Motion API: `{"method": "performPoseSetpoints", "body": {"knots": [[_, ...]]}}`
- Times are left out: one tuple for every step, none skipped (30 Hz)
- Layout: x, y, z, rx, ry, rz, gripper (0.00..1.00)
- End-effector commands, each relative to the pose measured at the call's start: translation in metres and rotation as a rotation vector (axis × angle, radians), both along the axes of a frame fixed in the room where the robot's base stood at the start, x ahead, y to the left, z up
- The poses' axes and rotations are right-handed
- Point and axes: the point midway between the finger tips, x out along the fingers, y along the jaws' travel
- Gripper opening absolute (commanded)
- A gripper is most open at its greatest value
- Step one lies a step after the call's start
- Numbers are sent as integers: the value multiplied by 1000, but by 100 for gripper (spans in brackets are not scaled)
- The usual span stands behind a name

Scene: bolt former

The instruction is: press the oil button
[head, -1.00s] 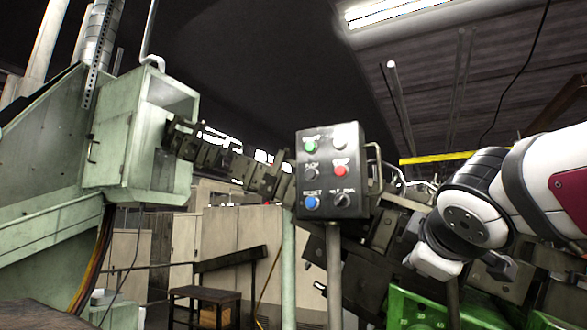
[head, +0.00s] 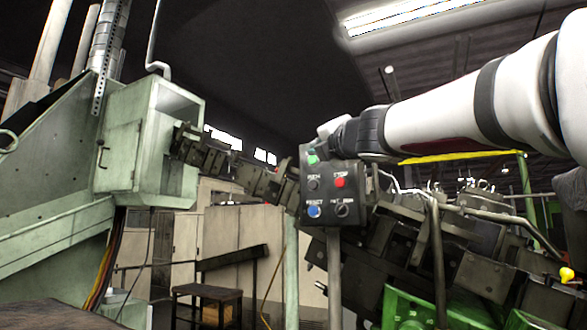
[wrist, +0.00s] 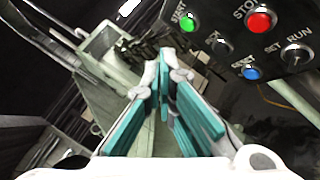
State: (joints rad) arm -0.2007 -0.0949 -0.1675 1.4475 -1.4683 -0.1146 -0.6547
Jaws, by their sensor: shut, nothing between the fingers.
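A dark control box (head: 330,200) on a post carries the buttons. It has a green button (head: 313,157), a red button (head: 340,182), a black button (head: 313,184), a blue button (head: 314,211) and a dark selector (head: 342,210). No label reads clearly as oil. My gripper (head: 326,130) is at the box's top edge and covers its upper right corner, hiding the pale button there. In the wrist view my gripper (wrist: 163,78) is shut and empty, with teal pads, and its tips appear beside the box face (wrist: 275,42). Contact cannot be told.
A green machine cabinet (head: 150,140) stands at left. A dark chain-like conveyor (head: 235,165) runs behind the box. A dark stool (head: 207,292) stands below left.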

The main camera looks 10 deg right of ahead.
Motion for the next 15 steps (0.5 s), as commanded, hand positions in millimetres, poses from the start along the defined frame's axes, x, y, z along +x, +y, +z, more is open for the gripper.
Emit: {"method": "performPoseSetpoints", "body": {"knots": [[0,0,0,0,0,0,0],[0,0,0,0,0,0,0],[0,0,0,1,0,0,0],[0,0,0,1,0,0,0],[0,0,0,2,1,-1,0],[0,0,0,2,1,-1,0],[0,-1,0,2,1,-1,0],[0,-1,0,2,1,-1,0],[1,-2,0,3,1,-1,0],[2,-2,-1,3,2,-1,0],[4,-3,-1,2,1,-2,0],[6,-5,-1,2,1,-2,0],[8,-7,-1,2,1,-2,0],[10,-8,-1,2,2,-3,0],[14,-11,-1,1,2,-3,0]]}}
